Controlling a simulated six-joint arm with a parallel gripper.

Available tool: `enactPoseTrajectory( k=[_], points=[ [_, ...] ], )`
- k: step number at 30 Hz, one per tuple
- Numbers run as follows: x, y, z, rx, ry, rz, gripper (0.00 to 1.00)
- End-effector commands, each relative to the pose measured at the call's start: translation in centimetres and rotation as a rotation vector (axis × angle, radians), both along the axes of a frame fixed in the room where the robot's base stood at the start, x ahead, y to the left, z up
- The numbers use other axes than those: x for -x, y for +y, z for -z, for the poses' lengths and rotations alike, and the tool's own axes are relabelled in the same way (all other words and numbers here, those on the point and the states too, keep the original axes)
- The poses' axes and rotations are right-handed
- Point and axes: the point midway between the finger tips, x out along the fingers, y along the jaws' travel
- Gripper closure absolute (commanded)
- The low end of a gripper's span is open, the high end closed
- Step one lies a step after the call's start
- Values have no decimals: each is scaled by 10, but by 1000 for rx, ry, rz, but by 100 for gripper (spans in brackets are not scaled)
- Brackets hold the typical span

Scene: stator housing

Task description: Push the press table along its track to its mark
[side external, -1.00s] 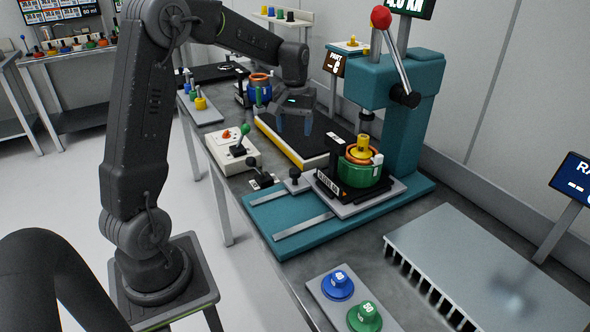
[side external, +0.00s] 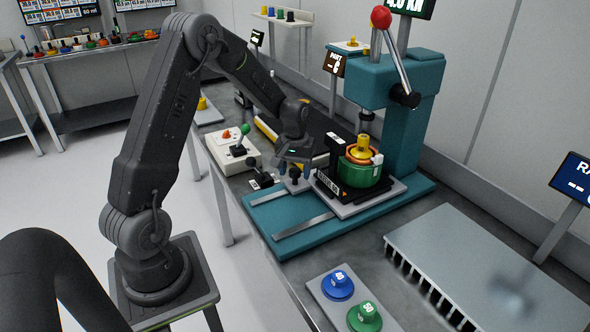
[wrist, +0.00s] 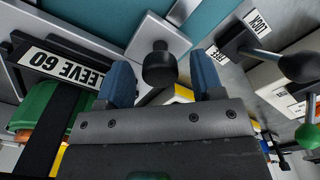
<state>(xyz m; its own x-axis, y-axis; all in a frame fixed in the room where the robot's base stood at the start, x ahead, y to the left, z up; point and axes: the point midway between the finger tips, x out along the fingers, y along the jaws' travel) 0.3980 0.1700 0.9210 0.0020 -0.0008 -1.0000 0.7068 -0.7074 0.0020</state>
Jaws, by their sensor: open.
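The press table (side external: 391,191) is a grey plate on the teal press base (side external: 285,243). It carries a black fixture (side external: 326,190) and a green housing (side external: 357,175) with orange and yellow parts. Two grey track strips (side external: 303,226) run along the base. In the wrist view a black knob (wrist: 159,65) stands on a grey plate (wrist: 150,38). My gripper (wrist: 162,82) is open, with one blue fingertip on each side of the knob. Contact with it cannot be told. In the side view my gripper (side external: 292,167) is low, left of the fixture, and partly hides the knob.
A lever with LOCK and FREE labels (wrist: 257,20) is close beside my gripper. A control box (side external: 234,150) with a green joystick stands left. The teal press column (side external: 412,130) rises behind the table. Blue and green weights (side external: 338,284) and a grey ribbed plate (side external: 490,255) lie in front.

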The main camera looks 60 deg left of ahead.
Motion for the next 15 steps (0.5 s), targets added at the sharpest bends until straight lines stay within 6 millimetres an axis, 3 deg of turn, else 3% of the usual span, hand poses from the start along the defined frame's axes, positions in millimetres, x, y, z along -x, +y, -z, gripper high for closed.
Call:
enactPoseTrajectory(
  k=[6,15],
  points=[
    [0,0,0,0,0,0,39],
    [0,0,0,0,0,0,68]
  ],
)
